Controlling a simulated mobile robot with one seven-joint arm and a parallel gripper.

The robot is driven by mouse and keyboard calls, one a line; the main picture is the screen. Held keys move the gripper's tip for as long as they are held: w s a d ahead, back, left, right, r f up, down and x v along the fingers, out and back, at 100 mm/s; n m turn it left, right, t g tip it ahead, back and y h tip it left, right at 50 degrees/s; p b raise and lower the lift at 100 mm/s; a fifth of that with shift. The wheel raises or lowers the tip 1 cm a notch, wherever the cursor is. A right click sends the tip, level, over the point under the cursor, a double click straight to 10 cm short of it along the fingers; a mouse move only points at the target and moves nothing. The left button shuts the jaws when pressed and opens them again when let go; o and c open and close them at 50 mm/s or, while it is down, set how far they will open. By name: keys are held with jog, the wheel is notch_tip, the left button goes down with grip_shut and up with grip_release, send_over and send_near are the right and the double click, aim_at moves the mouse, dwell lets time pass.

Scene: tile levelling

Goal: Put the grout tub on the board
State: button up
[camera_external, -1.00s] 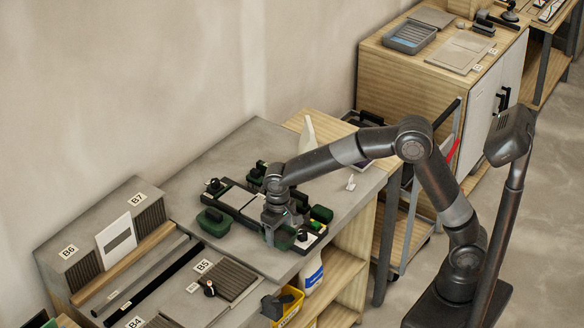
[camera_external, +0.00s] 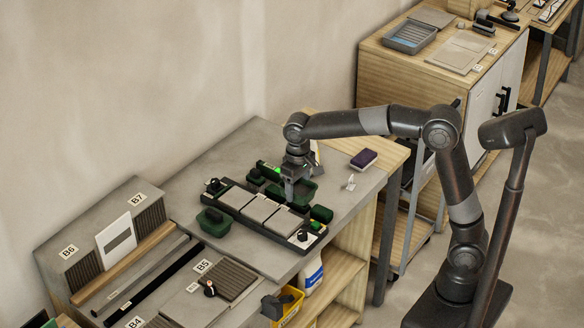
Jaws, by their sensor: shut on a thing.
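The board (camera_external: 233,211) is a long dark tray on the grey worktop, with several pale grey tiles in a row and a black knob at each end. My gripper (camera_external: 291,190) is shut on a dark green tub (camera_external: 306,192), which I take to be the grout tub. It holds the tub above the far right side of the board; the exact gap below is hard to judge. My gripper hides part of the tub.
Another green container (camera_external: 214,223) stands left of the board. A small green item (camera_external: 321,214) is at its right end, and green and black items (camera_external: 256,176) lie behind it. A purple block (camera_external: 363,159) and a small white piece (camera_external: 351,182) are at the right.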

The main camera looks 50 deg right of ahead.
notch_tip(320, 180, up, 5)
jog(key=shift+f, duration=0.2)
jog(key=w+d, duration=0.4)
jog(key=d, duration=0.5)
jog(key=w+d, duration=0.4)
jog(key=d, duration=0.5)
jog(key=w+d, duration=0.5)
jog(key=d, duration=0.4)
jog(key=s+d, duration=0.3)
jog(key=d, duration=1.2)
jog(key=s+d, duration=0.2)
jog(key=d, duration=1.4)
notch_tip(320, 180, down, 11)
jog(key=w+a+f, duration=0.2)
jog(key=w, duration=0.1)
jog(key=w+a+f, duration=0.2)
jog(key=w+f, duration=0.1)
jog(key=w+a+f, duration=0.2)
jog(key=w, duration=0.1)
jog(key=shift+w+a+f, duration=0.1)
jog(key=shift+w+f, duration=0.05)
jog(key=shift+f, duration=2)
jog(key=shift+f, duration=0.1)
